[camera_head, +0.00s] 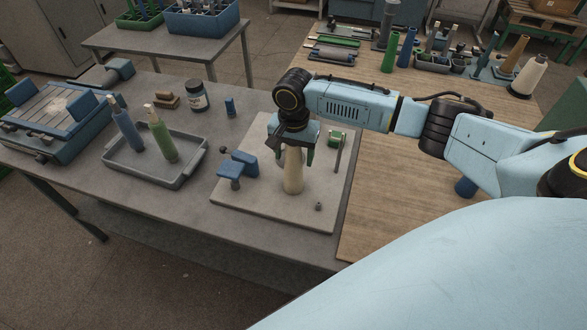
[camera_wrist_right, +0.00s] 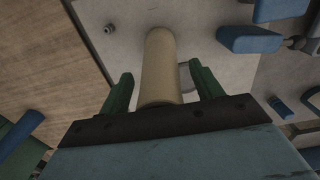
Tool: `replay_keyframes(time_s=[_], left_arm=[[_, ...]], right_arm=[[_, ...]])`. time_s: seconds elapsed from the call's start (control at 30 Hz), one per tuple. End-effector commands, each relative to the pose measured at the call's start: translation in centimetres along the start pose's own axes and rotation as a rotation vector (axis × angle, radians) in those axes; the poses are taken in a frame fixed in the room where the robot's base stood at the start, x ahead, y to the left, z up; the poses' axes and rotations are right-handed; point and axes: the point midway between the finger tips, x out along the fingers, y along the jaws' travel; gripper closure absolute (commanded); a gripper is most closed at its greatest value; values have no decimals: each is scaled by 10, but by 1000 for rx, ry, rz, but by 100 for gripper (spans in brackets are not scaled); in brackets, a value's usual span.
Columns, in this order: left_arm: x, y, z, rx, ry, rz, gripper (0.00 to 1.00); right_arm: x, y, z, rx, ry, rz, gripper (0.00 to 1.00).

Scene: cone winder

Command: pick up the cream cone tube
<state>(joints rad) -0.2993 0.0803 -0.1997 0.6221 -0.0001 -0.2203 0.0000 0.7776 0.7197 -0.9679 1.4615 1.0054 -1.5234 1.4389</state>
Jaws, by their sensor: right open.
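The cream cone tube (camera_head: 293,174) stands upright on a pale square board (camera_head: 248,214) on the grey table. My right gripper (camera_head: 294,157) is above it, pointing down, with its green fingers open. In the right wrist view the cream cone tube (camera_wrist_right: 160,65) lies between the two fingers of the right gripper (camera_wrist_right: 158,92), with a gap to each side. The tube's upper end is hidden by the gripper in the head view. My left gripper is not in view.
A grey tray (camera_head: 182,178) with a blue and a green tube stands left. Open wooden tabletop (camera_head: 400,215) lies right.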

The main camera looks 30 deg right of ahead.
Motion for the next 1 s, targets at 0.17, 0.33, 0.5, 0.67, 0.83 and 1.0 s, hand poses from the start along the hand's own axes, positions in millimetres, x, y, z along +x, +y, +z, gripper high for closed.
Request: replay_keyframes(time_s=[0.17, 0.33, 0.5, 0.67, 0.83, 1.0], left_arm=[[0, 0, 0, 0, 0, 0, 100], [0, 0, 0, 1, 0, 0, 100], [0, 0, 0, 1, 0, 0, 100], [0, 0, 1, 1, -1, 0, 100], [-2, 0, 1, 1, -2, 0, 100], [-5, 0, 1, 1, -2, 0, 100]], right_arm=[[0, 0, 0, 0, 0, 0, 43], [-1, 0, 0, 0, 0, 0, 65], [-1, 0, 0, 0, 0, -1, 87], [-1, 0, 0, 0, 0, -1, 88], [-14, -1, -1, 1, 0, -2, 88], [-48, -2, 0, 0, 0, -5, 88]])
